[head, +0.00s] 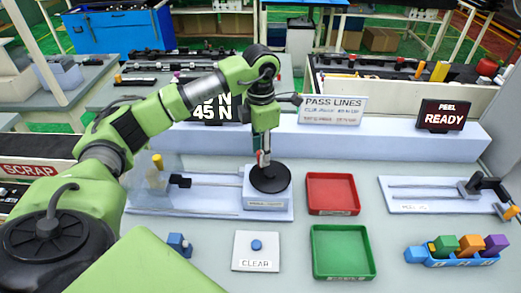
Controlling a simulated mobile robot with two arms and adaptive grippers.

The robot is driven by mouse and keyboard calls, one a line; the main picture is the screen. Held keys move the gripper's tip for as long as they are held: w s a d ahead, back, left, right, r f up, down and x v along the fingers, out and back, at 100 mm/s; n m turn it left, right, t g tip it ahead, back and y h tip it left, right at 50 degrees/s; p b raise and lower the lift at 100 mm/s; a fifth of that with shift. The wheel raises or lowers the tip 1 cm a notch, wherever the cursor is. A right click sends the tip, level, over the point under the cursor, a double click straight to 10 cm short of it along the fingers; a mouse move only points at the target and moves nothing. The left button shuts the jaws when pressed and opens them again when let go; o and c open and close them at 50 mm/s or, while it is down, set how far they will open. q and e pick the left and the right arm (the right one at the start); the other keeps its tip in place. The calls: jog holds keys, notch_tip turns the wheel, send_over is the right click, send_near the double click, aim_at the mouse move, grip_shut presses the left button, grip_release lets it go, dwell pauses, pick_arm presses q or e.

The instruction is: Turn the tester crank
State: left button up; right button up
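A tester with a white base plate (222,211) stands left of centre on the bench. It has a rail, a black clamp at its left part and a round black disc (270,180) on a pale block at its right end. A yellow knob (157,161) stands at the tester's left end, partly behind a clear sheet; it looks like the crank's handle. My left gripper (263,160) points down just above the black disc, away from the knob. Its fingers are small and overlap, so their opening and any contact are unclear. My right gripper is not in view.
A red tray (332,176) and a green tray (343,277) lie right of the tester. A CLEAR button (257,245) and a blue block (179,244) are in front. A second rail fixture (425,187) and a blue rack of coloured blocks (460,261) are at right. A sign (443,116) reads PEEL READY.

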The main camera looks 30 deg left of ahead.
pick_arm(q)
jog(key=shift+f, duration=0.55)
grip_shut()
jog(key=shift+w+f+m+b, duration=0.1)
jog(key=shift+w+m+b, duration=0.2)
jog(key=shift+m+b, duration=0.4)
jog(key=shift+w+d+m+b, duration=0.2)
jog(key=shift+m+b, duration=0.2)
jog(key=shift+m, duration=0.2)
grip_release()
